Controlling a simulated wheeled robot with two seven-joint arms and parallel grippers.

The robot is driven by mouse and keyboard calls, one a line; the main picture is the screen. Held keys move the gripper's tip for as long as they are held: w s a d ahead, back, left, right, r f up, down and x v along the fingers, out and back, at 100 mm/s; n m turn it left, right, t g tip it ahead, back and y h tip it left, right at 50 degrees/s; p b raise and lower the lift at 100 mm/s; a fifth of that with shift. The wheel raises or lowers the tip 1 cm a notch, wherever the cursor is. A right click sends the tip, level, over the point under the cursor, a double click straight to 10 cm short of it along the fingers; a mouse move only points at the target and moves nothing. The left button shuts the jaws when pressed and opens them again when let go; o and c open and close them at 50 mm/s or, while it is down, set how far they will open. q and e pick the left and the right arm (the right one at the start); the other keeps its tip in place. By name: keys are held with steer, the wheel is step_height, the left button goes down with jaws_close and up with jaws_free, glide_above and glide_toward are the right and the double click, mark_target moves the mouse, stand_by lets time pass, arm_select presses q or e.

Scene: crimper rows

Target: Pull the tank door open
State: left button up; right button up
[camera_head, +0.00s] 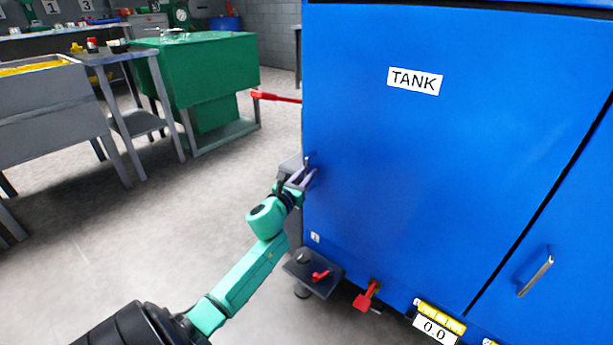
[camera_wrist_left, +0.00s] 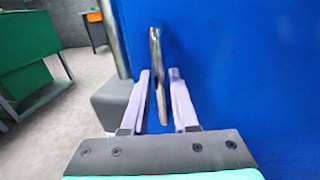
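The blue tank door (camera_head: 400,160) bears a white TANK label and looks shut. Its metal handle (camera_head: 307,162) is upright near the door's left edge, mostly covered by my gripper in the head view. My left gripper (camera_head: 303,179) is at the handle. In the left wrist view, the handle (camera_wrist_left: 156,70) runs between the two pale purple fingers of my left gripper (camera_wrist_left: 160,80). The fingers are apart, with a visible gap on the right side of the handle; contact on the left side is unclear. My right gripper is not in view.
Below the door are a small dark step with a red lever (camera_head: 319,276), a red valve handle (camera_head: 367,296) and a yellow-framed display (camera_head: 437,324) reading 0.0. Another blue panel has a handle (camera_head: 535,276). A green bench (camera_head: 205,72) stands back left.

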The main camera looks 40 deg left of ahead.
arm_select(q)
steer(key=shift+c, duration=0.4)
jaws_close()
stand_by(0.9)
